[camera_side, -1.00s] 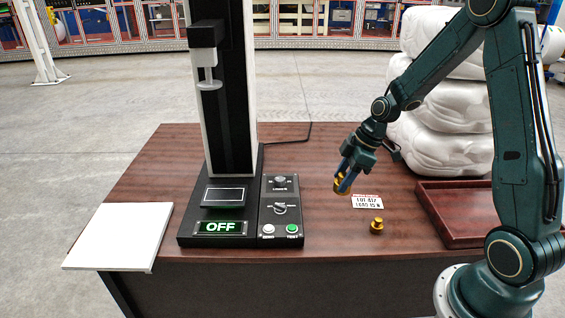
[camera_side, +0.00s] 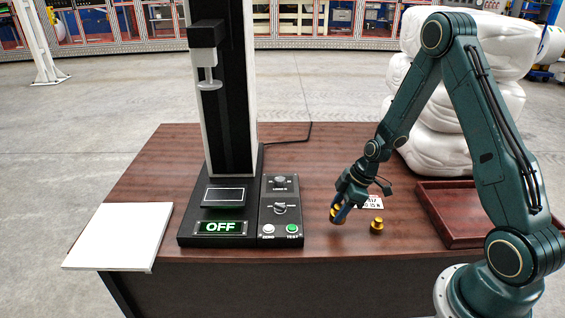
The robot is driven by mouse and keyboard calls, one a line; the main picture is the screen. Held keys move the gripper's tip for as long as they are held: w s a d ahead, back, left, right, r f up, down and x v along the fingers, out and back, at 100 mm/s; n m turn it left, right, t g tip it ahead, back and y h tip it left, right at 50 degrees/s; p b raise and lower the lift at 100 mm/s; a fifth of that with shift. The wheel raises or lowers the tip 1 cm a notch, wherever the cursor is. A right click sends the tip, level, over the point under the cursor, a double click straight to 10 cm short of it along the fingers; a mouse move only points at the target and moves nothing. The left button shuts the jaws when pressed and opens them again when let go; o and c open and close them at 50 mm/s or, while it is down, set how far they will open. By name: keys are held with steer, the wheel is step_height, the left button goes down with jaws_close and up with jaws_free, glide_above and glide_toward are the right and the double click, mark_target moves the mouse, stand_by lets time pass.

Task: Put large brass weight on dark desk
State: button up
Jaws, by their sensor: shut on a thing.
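My gripper (camera_side: 341,208) is shut on a brass weight (camera_side: 337,217), low over the dark desk (camera_side: 330,160) or touching it; I cannot tell which. The gripper's fingers hide part of this weight. A second brass weight (camera_side: 376,225) stands upright on the desk just to the right of the gripper, apart from it. The held weight looks somewhat larger than the standing one.
A test stand (camera_side: 228,120) with a lit OFF display and a control box (camera_side: 281,210) stands left of the gripper. A white board (camera_side: 118,236) lies at the left edge. A label (camera_side: 376,201) and a reddish-brown tray (camera_side: 455,240) are to the right. The desk's back middle is clear.

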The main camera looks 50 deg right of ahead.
steer(key=shift+f, duration=1.9)
steer(key=shift+f, duration=0.1)
steer(key=o, duration=1.4)
steer(key=shift+v, duration=6.1)
